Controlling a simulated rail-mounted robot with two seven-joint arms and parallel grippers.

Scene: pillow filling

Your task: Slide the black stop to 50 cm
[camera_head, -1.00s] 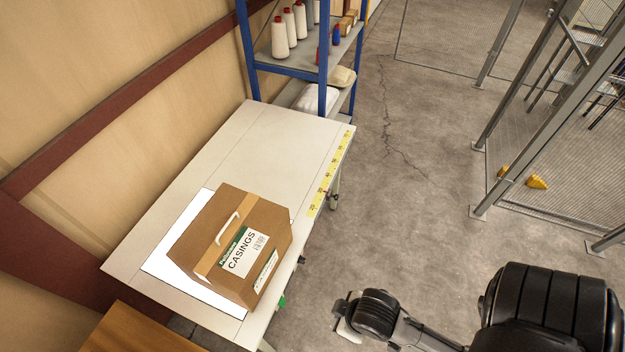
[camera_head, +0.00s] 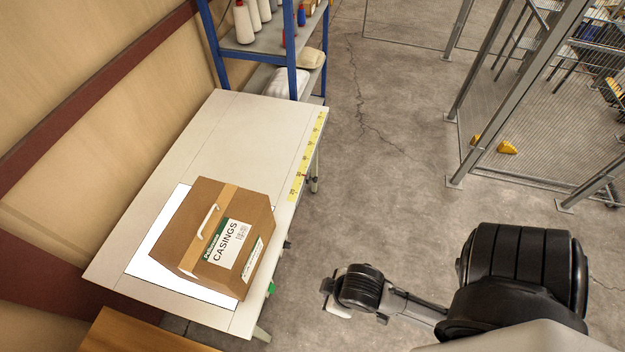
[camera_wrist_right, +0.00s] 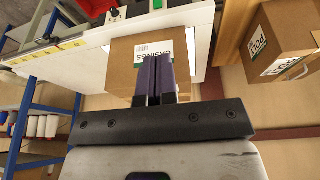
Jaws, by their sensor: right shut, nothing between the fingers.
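A yellow measuring scale (camera_head: 307,160) with dark marks runs along the right edge of the pale worktable (camera_head: 232,125). A tiny dark spot shows on the scale in the head view, but it is too small to identify as the black stop. The scale also shows at the upper left of the right wrist view (camera_wrist_right: 42,55). My right gripper (camera_wrist_right: 154,62) is shut and empty, its two dark fingers together in front of the cardboard box in that view. In the head view my right arm is over the floor, right of the table. My left gripper is out of view.
A closed cardboard box marked CASINGS (camera_head: 225,238) sits on a white sheet (camera_head: 150,250) on the table's near half. A blue-framed shelf (camera_head: 290,60) with thread cones stands behind the table. Floor is clear between table and mesh fence (camera_head: 530,130).

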